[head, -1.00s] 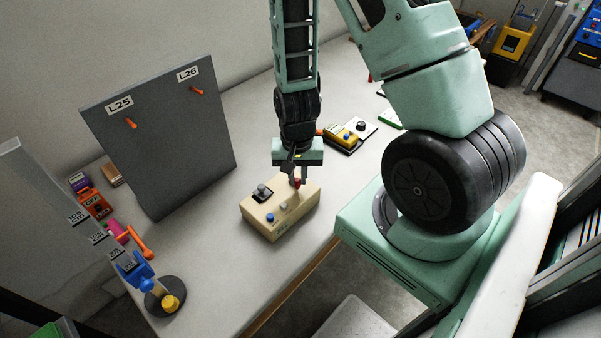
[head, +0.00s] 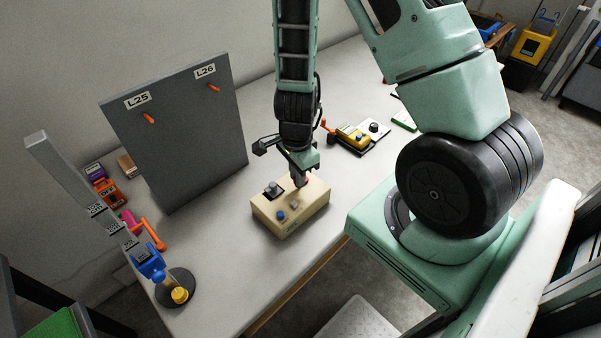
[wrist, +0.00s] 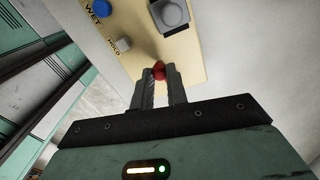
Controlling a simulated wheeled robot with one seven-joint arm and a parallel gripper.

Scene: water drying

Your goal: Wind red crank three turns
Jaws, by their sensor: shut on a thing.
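A beige box (head: 292,212) stands on the grey table, with a red part (head: 304,180) on top near its back right corner. I take this part to be the red crank; in the wrist view only its rounded red end (wrist: 158,68) shows, and the rest is hidden by my fingers. My gripper (head: 302,176) points down over the box and is shut on this red end. In the wrist view the fingers of my gripper (wrist: 159,76) close around it from both sides.
The box top also carries a dark knob (wrist: 170,14), a blue button (wrist: 100,8) and a grey button (wrist: 123,44). A grey panel (head: 185,140) stands behind left. A yellow device (head: 352,137) with an orange handle is behind right.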

